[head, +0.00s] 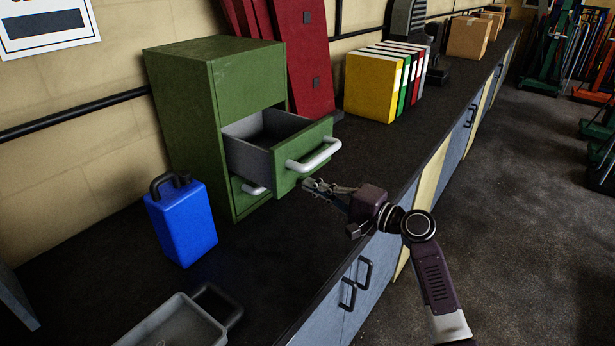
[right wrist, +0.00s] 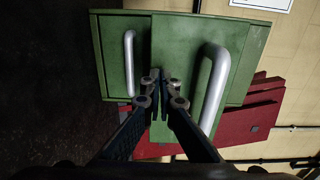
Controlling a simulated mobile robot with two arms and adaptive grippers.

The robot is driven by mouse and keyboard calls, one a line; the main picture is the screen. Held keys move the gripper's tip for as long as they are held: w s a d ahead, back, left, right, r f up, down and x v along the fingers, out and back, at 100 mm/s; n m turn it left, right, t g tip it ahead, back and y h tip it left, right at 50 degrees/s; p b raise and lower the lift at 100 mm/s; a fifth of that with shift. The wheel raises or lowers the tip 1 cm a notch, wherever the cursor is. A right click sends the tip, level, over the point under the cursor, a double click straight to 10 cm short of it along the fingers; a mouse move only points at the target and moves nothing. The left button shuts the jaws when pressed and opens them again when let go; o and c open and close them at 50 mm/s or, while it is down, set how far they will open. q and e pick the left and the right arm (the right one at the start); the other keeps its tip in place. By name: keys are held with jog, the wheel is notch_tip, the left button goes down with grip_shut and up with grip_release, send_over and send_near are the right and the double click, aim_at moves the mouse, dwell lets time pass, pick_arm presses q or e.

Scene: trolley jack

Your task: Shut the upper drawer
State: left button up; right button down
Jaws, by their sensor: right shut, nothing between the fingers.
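A green two-drawer cabinet (head: 184,110) stands on the dark workbench. Its upper drawer (head: 299,163) is pulled well out, and the grey inside shows empty where it can be seen. A white bar handle (head: 314,155) is on its front. The lower drawer (head: 240,190) looks shut, partly hidden below the upper one. My right gripper (head: 309,184) is shut and empty, just in front of the upper drawer's lower right part. In the right wrist view the shut fingertips (right wrist: 158,80) show before the upper drawer's front (right wrist: 180,55), beside its handle (right wrist: 214,85); contact cannot be told. My left gripper is out of view.
A blue can (head: 182,222) stands left of the cabinet. A grey tray (head: 172,322) lies at the front of the bench. Coloured binders (head: 375,88) and red panels (head: 300,60) are behind and right.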

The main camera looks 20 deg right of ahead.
jog(key=shift+x, duration=0.85)
jog(key=shift+w, duration=0.1)
jog(key=shift+w+a, duration=0.3)
jog(key=shift+w, duration=0.05)
jog(key=b+x, duration=0.2)
jog(key=x, duration=0.2)
jog(key=b+x, duration=0.3)
jog(key=x, duration=0.2)
jog(key=shift+w+a+f, duration=0.2)
jog(key=shift+w+a, duration=0.05)
jog(key=b+x, duration=0.2)
jog(key=x, duration=0.3)
jog(key=shift+w+a+r, duration=0.15)
jog(key=shift+w+a, duration=0.05)
jog(key=shift+w, duration=0.1)
jog(key=shift+w+a, duration=0.1)
jog(key=shift+w, duration=0.15)
jog(key=shift+s+r+b, duration=0.1)
jog(key=shift+r+b, duration=0.1)
jog(key=shift+b, duration=0.1)
